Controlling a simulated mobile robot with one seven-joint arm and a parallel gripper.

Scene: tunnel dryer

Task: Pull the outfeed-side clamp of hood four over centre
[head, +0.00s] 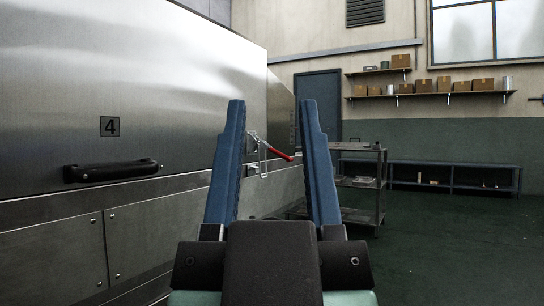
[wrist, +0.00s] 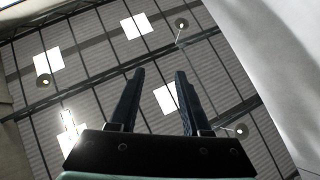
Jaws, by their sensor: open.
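Hood four (head: 180,80) is the brushed steel hood on the left in the head view, with a black "4" plate (head: 110,126) and a black bar handle (head: 110,171). A toggle clamp (head: 253,141) with a red handle (head: 281,154) sits at the hood's far end. The red handle points right and slightly down, and a wire loop hangs below the clamp. My gripper (head: 271,102) is open and empty, its blue fingers pointing up. The clamp shows between the fingers, farther away and untouched. The gripper also shows in the wrist view (wrist: 160,73), where no clamp is visible.
A grey metal cart (head: 362,182) stands beyond the gripper to the right. A long low bench (head: 450,164) runs along the back wall under shelves of boxes (head: 440,86). The green floor (head: 450,240) at right is clear. The wrist view faces the ceiling (wrist: 90,75).

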